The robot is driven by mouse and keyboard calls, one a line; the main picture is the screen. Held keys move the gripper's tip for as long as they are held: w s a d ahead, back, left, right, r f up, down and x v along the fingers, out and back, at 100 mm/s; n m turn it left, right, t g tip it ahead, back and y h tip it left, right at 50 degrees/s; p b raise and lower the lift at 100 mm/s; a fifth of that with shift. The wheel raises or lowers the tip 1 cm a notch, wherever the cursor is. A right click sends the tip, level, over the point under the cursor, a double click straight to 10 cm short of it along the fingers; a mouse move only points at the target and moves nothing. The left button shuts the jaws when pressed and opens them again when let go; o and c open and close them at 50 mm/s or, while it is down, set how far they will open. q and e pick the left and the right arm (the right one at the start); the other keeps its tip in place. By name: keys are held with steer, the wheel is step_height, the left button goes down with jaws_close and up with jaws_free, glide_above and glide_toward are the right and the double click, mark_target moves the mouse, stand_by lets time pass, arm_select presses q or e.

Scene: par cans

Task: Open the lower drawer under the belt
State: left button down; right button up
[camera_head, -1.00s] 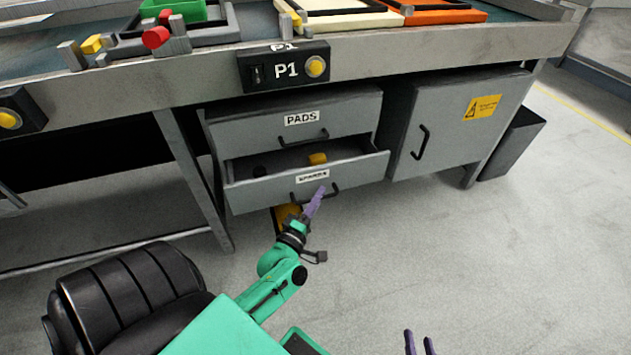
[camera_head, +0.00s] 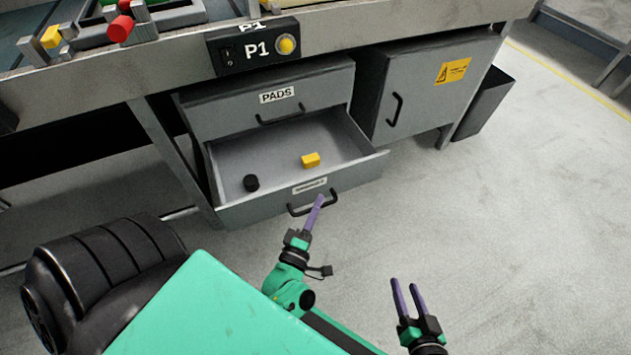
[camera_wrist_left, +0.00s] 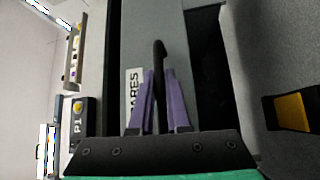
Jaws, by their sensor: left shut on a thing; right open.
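The lower drawer (camera_head: 235,216) under the belt is pulled well out, and its inside shows in the head view. A yellow block (camera_head: 310,160) and a small black round thing (camera_head: 250,183) lie in it. My left gripper (camera_head: 319,200) is shut on the drawer's black handle (camera_head: 300,211). In the left wrist view the handle (camera_wrist_left: 159,62) stands between the purple fingers (camera_wrist_left: 157,100), beside the SPARES label (camera_wrist_left: 133,98). My right gripper (camera_head: 409,298) is open and empty, above the floor at the lower right.
The upper PADS drawer (camera_head: 230,108) is closed. A grey cabinet door (camera_head: 425,95) with a handle and yellow sign is shut on the right. A P1 button box (camera_head: 257,50) sits on the belt's edge. The floor (camera_head: 500,240) at the right is clear.

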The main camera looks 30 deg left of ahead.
arm_select(q)
steer(key=c, duration=0.9)
jaws_free()
steer(key=shift+s, duration=0.1)
steer(key=p+v, duration=0.1)
steer(key=v, duration=1.3)
steer(key=shift+s, duration=0.2)
arm_select(e)
steer(key=shift+d+r+g, duration=0.4)
steer(key=shift+r+g, duration=0.1)
steer(key=shift+r, duration=0.15)
steer(key=shift+w, duration=0.1)
